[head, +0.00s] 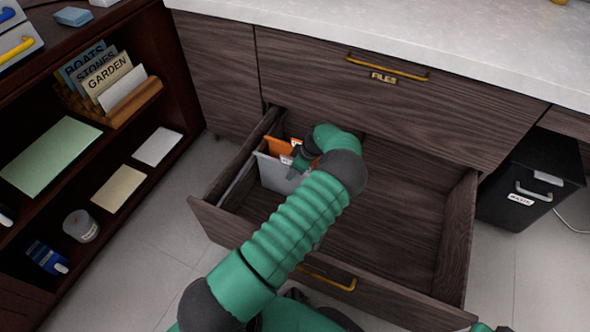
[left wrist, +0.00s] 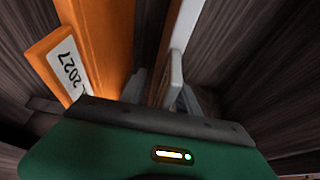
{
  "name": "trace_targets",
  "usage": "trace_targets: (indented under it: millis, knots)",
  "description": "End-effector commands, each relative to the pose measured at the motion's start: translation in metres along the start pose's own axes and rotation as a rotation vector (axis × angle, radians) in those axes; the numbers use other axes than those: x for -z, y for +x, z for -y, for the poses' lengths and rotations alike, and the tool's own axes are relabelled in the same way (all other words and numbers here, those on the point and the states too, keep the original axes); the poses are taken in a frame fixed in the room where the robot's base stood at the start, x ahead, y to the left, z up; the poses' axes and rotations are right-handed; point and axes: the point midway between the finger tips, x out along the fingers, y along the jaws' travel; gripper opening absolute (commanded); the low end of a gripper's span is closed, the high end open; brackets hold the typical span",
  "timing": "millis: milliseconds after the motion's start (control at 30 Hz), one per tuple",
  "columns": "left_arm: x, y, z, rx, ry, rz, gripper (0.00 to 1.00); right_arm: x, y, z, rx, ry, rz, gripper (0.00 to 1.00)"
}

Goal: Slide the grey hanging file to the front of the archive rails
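The grey hanging file (head: 274,174) hangs at the left side of the open lower drawer (head: 405,225), in front of an orange file (head: 279,146). My left arm reaches over the drawer, and my left gripper (head: 300,163) is down at the right end of the files, partly hidden by my forearm. In the left wrist view an orange file (left wrist: 62,62) labelled 2027 stands at the left, and a pale grey edge (left wrist: 184,35) runs upward right of centre. The gripper body hides most of the fingers, so I cannot tell their opening or contact.
A pale metal rail (head: 236,179) runs along the drawer's left side. The drawer's right half is empty. A closed drawer labelled FILES (head: 385,78) is above. A shelf (head: 100,125) with cards stands at left, and a black bin (head: 530,180) at right.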

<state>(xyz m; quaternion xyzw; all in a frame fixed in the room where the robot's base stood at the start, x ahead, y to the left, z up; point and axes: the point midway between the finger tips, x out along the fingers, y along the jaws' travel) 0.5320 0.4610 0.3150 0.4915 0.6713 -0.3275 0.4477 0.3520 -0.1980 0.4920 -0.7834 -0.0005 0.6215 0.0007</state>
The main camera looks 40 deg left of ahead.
Motion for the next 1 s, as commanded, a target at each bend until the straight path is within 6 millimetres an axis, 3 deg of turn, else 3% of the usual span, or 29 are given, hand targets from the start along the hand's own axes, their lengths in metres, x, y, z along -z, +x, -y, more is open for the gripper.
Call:
trace_targets:
  millis: [33,300,1000]
  knots:
    - [0.0001,0.0003,0.0002,0.001,0.0,0.0,0.32,0.0,-0.0001,0.0,0.0,0.0,0.0,0.2]
    - [0.0001,0.0002,0.0002,0.001,0.0,0.0,0.0,0.0,0.0,0.0001,0.0,0.0,0.0,0.2]
    - [-0.0001,0.0001,0.0002,0.001,0.0,0.0,0.0,0.0,0.0,0.0001,0.0,0.0,0.0,0.2]
